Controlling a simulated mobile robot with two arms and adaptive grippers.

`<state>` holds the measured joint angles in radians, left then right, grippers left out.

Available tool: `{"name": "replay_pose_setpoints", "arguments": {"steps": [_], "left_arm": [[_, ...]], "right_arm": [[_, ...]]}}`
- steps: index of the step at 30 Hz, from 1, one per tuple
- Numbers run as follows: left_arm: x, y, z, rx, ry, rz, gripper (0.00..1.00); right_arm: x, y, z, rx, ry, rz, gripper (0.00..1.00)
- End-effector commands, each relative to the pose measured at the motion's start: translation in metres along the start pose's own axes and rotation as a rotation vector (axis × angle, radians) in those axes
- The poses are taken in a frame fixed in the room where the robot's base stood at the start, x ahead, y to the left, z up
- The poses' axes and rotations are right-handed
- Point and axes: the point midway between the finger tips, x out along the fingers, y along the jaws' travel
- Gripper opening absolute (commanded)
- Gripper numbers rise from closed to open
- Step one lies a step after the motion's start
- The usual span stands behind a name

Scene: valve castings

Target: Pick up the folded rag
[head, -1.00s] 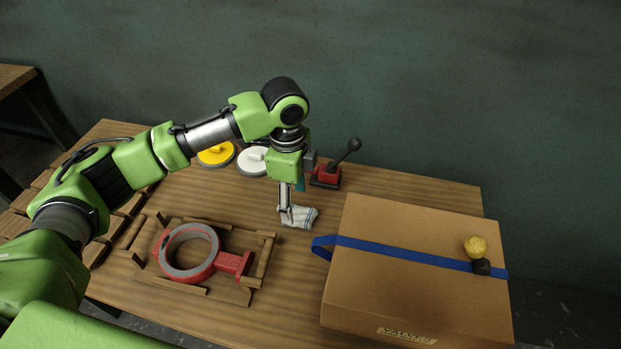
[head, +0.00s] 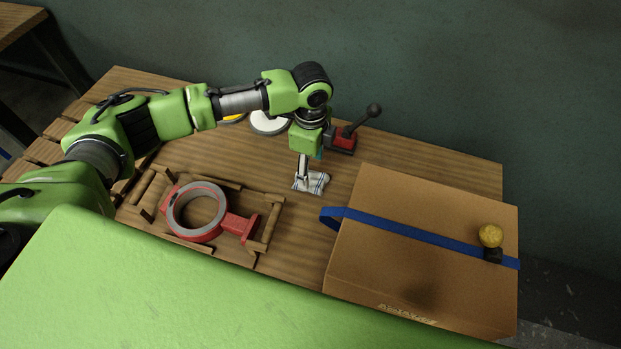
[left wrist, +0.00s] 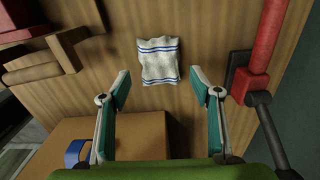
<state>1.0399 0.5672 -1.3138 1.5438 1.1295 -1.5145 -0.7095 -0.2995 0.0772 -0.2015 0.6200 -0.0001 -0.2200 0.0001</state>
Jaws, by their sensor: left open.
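The folded rag (head: 317,183) is white with blue stripes and lies flat on the wooden table, left of the cardboard box. It also shows in the left wrist view (left wrist: 158,62), at upper middle. My left gripper (head: 303,184) points down at the rag and hides part of it in the head view. In the left wrist view my left gripper (left wrist: 160,78) is open and empty, its fingers spread wider than the rag, one to each side. I cannot tell the exact height of the fingertips above the table. My right gripper is in neither view.
A cardboard box (head: 420,270) with a blue strap (head: 400,230) stands to the right. A red base with a black lever (head: 343,138) is just behind the gripper. A red ring casting (head: 197,213) sits in a wooden frame (head: 263,238). A white disc (head: 268,123) is behind the arm.

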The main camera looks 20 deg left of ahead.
Motion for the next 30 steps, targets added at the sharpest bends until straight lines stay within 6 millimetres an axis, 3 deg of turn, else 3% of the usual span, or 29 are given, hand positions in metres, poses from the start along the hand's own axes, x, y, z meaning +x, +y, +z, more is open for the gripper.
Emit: {"name": "replay_pose_setpoints", "arguments": {"steps": [9,17,22,30], "left_arm": [[0.042,0.0,0.001,0.0,-0.001,0.002,0.58],[0.046,0.0,0.001,0.001,-0.001,0.001,0.58],[0.046,0.0,0.001,0.001,-0.001,0.001,0.17],[0.046,0.0,0.001,0.001,-0.001,0.001,0.16]], "right_arm": [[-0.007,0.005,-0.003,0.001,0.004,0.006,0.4],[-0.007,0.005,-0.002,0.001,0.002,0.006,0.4],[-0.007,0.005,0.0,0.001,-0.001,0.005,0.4],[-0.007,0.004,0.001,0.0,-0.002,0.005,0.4]]}}
